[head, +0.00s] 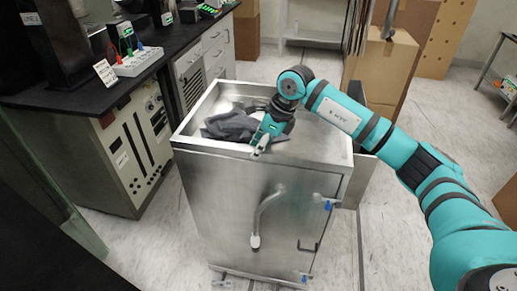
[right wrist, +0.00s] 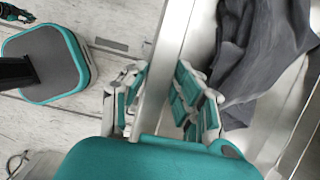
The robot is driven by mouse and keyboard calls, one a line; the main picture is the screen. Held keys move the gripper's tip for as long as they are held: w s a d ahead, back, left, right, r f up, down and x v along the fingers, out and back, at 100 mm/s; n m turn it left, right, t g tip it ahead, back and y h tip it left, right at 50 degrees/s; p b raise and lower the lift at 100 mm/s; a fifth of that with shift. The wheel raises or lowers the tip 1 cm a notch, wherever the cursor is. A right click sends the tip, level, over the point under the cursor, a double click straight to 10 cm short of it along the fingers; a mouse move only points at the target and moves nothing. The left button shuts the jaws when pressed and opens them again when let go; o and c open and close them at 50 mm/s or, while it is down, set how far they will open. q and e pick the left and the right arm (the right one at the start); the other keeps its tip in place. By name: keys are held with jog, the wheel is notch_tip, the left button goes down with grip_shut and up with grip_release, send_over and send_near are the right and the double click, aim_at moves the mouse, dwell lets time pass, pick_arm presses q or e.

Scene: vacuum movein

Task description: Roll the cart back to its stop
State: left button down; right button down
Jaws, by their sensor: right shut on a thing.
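The cart is a steel box (head: 225,195) on the white floor, with a raised rim around its top. A curved handle (head: 262,215) and blue-tipped fittings (head: 328,204) are on its front face. My right gripper (head: 260,150) is at the near top rim, shut on it. In the right wrist view, the two fingers of my right gripper (right wrist: 163,95) lie on either side of the metal rim (right wrist: 178,45). A dark grey cloth (head: 233,126) lies crumpled in the top beside the gripper; it also shows in the right wrist view (right wrist: 252,55). My left gripper is not seen.
A black-topped bench (head: 65,98) with drawers and instruments stands left of the cart. Cardboard boxes (head: 385,65) stand behind it on the right. A floor fitting (head: 222,284) lies by the cart's front. Clear floor (head: 400,245) is at the right.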

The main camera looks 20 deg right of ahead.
jog(key=shift+w+d, duration=0.1)
jog(key=shift+d, duration=0.1)
jog(key=c, duration=1.4)
grip_release()
jog(key=shift+r, duration=0.1)
jog(key=o, duration=0.4)
jog(key=shift+w, duration=0.15)
jog(key=shift+c, duration=0.2)
jog(key=v, duration=1.2)
jog(key=shift+a, duration=0.1)
